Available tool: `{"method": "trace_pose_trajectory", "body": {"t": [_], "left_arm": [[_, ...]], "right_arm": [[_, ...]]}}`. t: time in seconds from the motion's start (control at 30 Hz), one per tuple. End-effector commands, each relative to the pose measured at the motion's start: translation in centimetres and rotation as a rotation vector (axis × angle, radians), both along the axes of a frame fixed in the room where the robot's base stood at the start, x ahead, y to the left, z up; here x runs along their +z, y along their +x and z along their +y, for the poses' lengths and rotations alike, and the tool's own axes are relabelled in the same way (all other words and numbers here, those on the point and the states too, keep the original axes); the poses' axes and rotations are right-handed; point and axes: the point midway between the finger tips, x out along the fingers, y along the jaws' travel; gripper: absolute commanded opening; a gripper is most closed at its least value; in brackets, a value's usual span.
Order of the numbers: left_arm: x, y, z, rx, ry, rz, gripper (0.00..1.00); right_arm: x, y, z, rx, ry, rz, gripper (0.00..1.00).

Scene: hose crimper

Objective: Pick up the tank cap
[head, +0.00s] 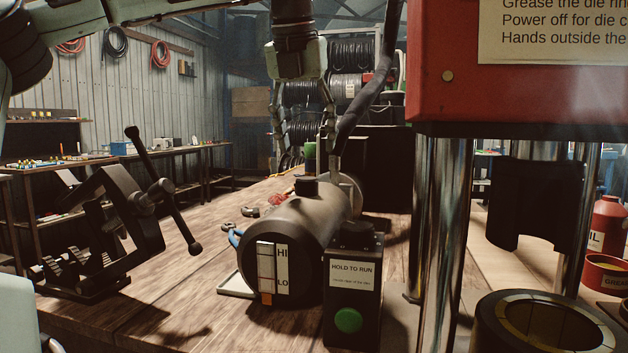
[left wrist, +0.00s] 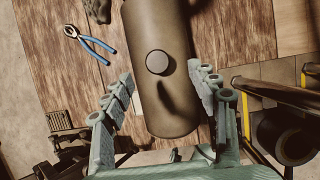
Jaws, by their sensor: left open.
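The tank cap (head: 306,186) is a short dark cylinder on top of the grey-brown tank (head: 290,225), which lies on its side on the wooden bench. My left gripper (head: 308,155) points down above the tank, fingers spread and empty. In the left wrist view its fingers (left wrist: 162,75) stand on either side of the cap, apart from it. How far the tips are above it is hard to tell. My right gripper does not show.
A control box (head: 354,285) with a green button stands right in front of the tank. The red crimper (head: 515,70) and its steel columns rise at right. A dark vise (head: 115,225) with a long handle stands at left. Blue-handled pliers (left wrist: 92,43) lie beside the tank.

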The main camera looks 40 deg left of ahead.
Motion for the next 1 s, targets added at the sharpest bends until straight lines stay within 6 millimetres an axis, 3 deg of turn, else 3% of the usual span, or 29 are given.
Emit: {"method": "trace_pose_trajectory", "body": {"t": [0.37, 0.6, 0.9, 1.0], "left_arm": [[-3.8, 1.2, 1.0, -0.001, -0.003, 0.004, 0.59], [-6.8, 2.1, 1.8, 0.0, -0.002, 0.002, 0.59], [-7.2, 2.3, 1.9, 0.0, -0.001, 0.0, 0.59], [-7.2, 2.3, 1.9, 0.0, -0.001, 0.0, 0.47]], "right_arm": [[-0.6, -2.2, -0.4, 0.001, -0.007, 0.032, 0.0], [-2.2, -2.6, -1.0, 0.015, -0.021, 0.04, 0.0], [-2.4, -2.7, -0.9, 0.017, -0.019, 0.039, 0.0], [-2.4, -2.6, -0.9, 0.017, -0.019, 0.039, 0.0]]}}
